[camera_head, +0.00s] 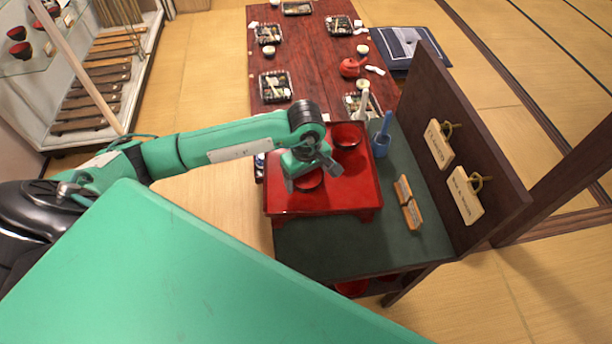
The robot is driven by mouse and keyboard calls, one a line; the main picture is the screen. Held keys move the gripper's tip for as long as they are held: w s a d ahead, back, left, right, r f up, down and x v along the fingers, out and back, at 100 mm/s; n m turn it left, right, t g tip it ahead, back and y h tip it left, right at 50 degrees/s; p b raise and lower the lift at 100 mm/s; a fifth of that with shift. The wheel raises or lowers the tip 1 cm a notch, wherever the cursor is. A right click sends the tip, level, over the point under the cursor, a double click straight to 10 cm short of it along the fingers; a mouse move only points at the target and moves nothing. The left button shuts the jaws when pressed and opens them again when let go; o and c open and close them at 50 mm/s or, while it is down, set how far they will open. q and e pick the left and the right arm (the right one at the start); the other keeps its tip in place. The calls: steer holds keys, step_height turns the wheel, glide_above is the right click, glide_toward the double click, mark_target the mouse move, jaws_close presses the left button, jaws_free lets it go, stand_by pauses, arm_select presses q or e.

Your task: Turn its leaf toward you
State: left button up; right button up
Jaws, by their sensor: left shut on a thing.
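A red lacquer tray (290,203) on short feet stands on a dark green counter (330,250). My left gripper (311,178) reaches down over the tray, its fingers shut on a dark red bowl (308,183) that is partly hidden under the gripper. I cannot tell whether the bowl touches the tray. A second red bowl (347,134) sits at the tray's back right, clear of the gripper. No leaf can be made out on either bowl at this size. My right gripper is not in view.
A dark panel with hanging signs (440,144) borders the right. A long red table (310,55) with lunch trays lies behind.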

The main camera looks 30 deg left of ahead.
arm_select(q)
steer(key=shift+f+b, duration=0.25)
steer(key=shift+b, duration=0.05)
stand_by(0.4)
steer(key=o, duration=1.1)
steer(key=shift+r, duration=0.1)
steer(key=shift+r+p, duration=1.05)
steer(key=shift+r, duration=1.35)
